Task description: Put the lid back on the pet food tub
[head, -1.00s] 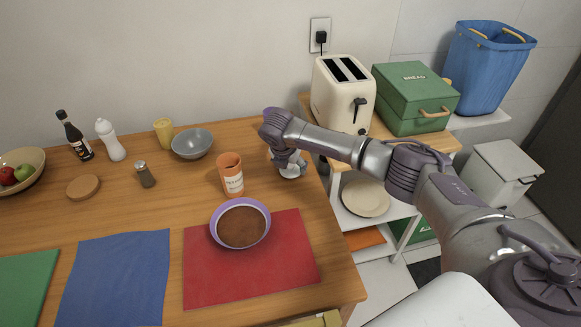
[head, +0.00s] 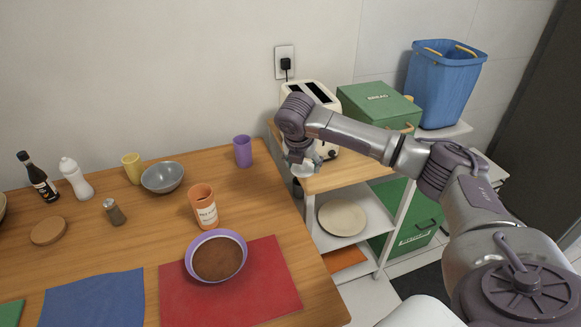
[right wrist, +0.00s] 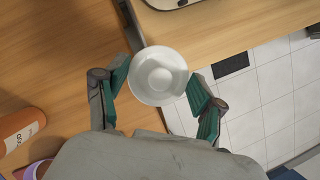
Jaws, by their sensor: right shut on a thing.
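The orange tub (head: 203,208) with a white label stands upright and open-topped on the wooden table, behind the red mat. Part of it shows at the left of the right wrist view (right wrist: 20,130). My right gripper (head: 301,165) is beyond the table's right edge, near the toaster cart, to the right of the tub. It is shut on a white round lid (right wrist: 158,76) with a raised centre, which sits between the fingers in the right wrist view. In the head view the gripper hides much of the lid. My left gripper is not in view.
A purple-rimmed bowl (head: 217,258) with brown contents stands in front of the tub on the red mat (head: 270,290). A purple cup (head: 242,151) and a grey bowl (head: 162,178) stand behind. The toaster (head: 318,97) and green bread box (head: 380,107) are on the cart.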

